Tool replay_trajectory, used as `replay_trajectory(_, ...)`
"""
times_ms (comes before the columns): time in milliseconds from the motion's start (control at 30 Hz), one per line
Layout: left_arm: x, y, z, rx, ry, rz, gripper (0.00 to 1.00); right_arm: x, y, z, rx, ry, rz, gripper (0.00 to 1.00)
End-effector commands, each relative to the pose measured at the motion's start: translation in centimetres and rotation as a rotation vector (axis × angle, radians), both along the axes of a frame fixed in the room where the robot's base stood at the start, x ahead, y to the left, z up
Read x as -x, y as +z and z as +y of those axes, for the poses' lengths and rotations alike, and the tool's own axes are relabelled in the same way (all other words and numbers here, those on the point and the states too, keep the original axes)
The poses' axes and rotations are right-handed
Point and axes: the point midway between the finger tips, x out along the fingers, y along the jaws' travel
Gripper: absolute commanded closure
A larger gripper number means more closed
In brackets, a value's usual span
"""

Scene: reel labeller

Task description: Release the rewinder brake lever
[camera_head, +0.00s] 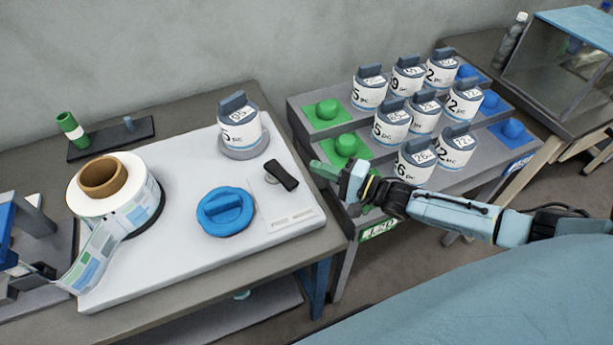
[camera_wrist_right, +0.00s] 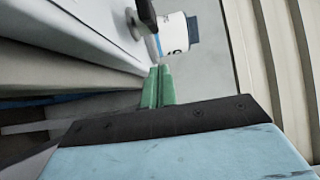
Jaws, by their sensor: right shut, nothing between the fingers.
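The brake lever (camera_head: 282,175) is a short black handle on a grey round pivot, on the right part of the white rewinder plate (camera_head: 180,262). It lies slanted in the head view, and its dark end also shows at the top of the right wrist view (camera_wrist_right: 146,13). My right gripper (camera_head: 323,171) has green fingertips, just beyond the plate's right edge, to the right of the lever and apart from it. In the right wrist view the green fingers (camera_wrist_right: 158,86) are together and empty, pointing toward the lever. My left gripper is not in view.
A blue knob (camera_head: 226,211) sits left of the lever, and a labelled container (camera_head: 239,125) stands behind it. A label roll (camera_head: 110,190) is at the left. A stepped rack (camera_head: 305,128) with several similar containers stands behind my right arm.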

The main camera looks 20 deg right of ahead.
Motion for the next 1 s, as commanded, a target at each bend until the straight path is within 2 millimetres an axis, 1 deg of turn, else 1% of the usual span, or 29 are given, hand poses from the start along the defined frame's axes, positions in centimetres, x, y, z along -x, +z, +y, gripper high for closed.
replay_trajectory(33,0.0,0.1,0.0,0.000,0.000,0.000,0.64,1.7,-0.4,-0.5,0.001,0.004,0.011,1.00)
replay_trajectory(100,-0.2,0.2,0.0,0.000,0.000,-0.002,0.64,3.1,-0.3,-1.2,-0.001,0.004,0.009,1.00)
replay_trajectory(300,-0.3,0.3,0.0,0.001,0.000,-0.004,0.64,6.6,-0.2,-3.2,0.000,0.004,0.008,1.00)
replay_trajectory(400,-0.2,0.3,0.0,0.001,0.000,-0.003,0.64,7.7,-0.2,-3.8,-0.001,0.003,0.007,1.00)
replay_trajectory(600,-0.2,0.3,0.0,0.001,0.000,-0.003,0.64,8.6,-0.1,-4.3,-0.003,0.003,0.003,1.00)
replay_trajectory(900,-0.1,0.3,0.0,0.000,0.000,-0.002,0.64,8.7,-0.1,-4.3,-0.001,0.003,0.003,1.00)
replay_trajectory(967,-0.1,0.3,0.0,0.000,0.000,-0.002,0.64,8.6,-0.5,-4.4,0.012,-0.003,0.002,1.00)
replay_trajectory(1000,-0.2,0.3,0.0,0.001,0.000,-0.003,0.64,8.6,-1.1,-4.5,0.033,-0.013,0.001,1.00)
